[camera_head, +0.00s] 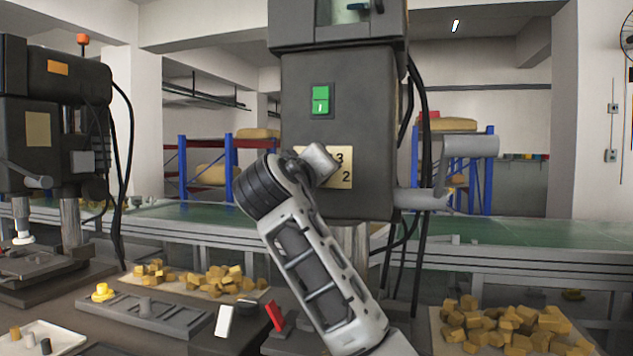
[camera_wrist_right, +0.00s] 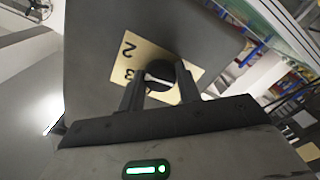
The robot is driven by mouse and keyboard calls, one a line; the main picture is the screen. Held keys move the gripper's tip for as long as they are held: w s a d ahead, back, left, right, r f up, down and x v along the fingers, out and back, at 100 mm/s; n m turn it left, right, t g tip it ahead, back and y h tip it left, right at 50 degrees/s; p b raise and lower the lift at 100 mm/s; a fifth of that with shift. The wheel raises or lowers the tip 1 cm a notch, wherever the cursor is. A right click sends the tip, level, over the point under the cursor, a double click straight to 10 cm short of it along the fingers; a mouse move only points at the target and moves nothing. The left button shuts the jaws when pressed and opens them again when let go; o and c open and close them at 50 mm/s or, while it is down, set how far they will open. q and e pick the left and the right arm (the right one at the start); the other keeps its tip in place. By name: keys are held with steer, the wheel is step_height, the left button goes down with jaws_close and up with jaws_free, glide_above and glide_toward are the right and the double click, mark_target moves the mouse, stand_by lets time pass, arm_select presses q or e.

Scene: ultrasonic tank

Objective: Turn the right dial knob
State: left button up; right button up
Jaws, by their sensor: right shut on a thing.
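The dial knob (camera_wrist_right: 161,75) is black with a white pointer bar and sits on a gold plate (camera_wrist_right: 128,52) marked with numbers, of which 2 and 3 show. The plate (camera_head: 343,172) is on the front of the dark grey machine (camera_head: 345,120) in the head view. My right gripper (camera_wrist_right: 160,80) has one finger on each side of the knob and is shut on it. In the head view my right gripper (camera_head: 318,162) covers the knob and the left part of the plate. My left gripper is not in view.
A green lit switch (camera_head: 320,100) is above the dial plate. A grey handle (camera_head: 462,150) juts out on the machine's right. Trays of yellow blocks (camera_head: 510,328) and a grey fixture (camera_head: 160,315) are on the bench below. Another machine (camera_head: 60,130) stands at left.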

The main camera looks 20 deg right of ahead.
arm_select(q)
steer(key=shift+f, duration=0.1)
arm_select(e)
steer(key=shift+a+f+m, duration=0.1)
steer(key=shift+m, duration=0.5)
steer(key=o, duration=0.9)
steer(key=shift+c, duration=0.2)
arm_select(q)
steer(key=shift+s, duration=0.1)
arm_select(e)
steer(key=shift+o, duration=0.7)
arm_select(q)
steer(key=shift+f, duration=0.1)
arm_select(e)
steer(key=shift+s, duration=0.1)
arm_select(q)
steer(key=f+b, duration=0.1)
steer(key=b, duration=0.2)
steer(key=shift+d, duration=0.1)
arm_select(e)
steer(key=v, duration=1.5)
steer(key=shift+s+a, duration=0.3)
